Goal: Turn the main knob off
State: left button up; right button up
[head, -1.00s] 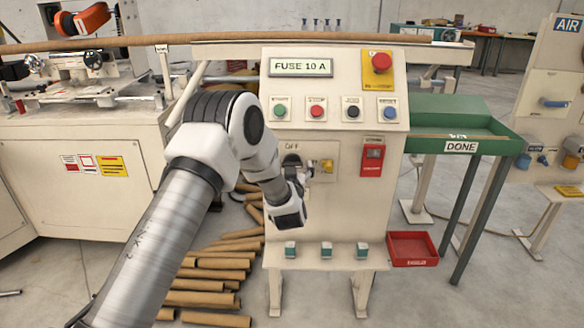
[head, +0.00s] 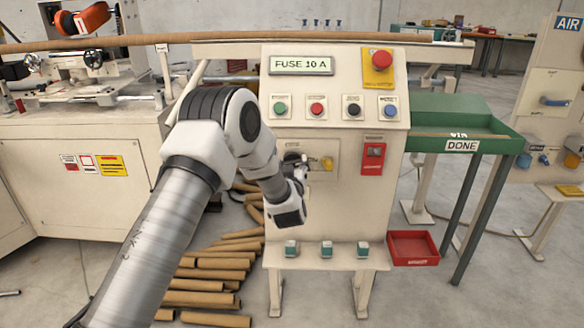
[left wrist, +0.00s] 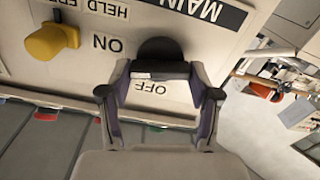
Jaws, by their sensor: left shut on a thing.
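The main knob (left wrist: 160,70) is black, with a round base and a bar bearing a small white mark near its left end in the left wrist view. That view shows the panel upside down. The bar lies between the fingertips of my left gripper (left wrist: 158,84), which is shut on it. The OFF label (left wrist: 151,88) lies below the knob in that view, and the ON label (left wrist: 108,44) lies to its left. In the head view my left gripper (head: 298,168) is at the panel and largely covers the knob. My right gripper is not in view.
A yellow knob (left wrist: 52,41) sits beside ON; it also shows in the head view (head: 327,163). A red box (head: 373,157) is to the right. Coloured buttons and a red emergency stop (head: 382,61) are above. Cardboard tubes (head: 215,275) lie on the floor.

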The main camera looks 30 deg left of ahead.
pick_arm(q)
jog(key=shift+s+a+f+n+b, duration=0.1)
jog(key=shift+n+b, duration=2.5)
jog(key=shift+n, duration=1.25)
jog(key=shift+a+f+n+b, duration=0.1)
jog(key=shift+n+b, duration=2.5)
jog(key=shift+n, duration=1.25)
jog(key=o, duration=1.1)
jog(key=shift+o, duration=0.2)
jog(key=shift+d, duration=0.1)
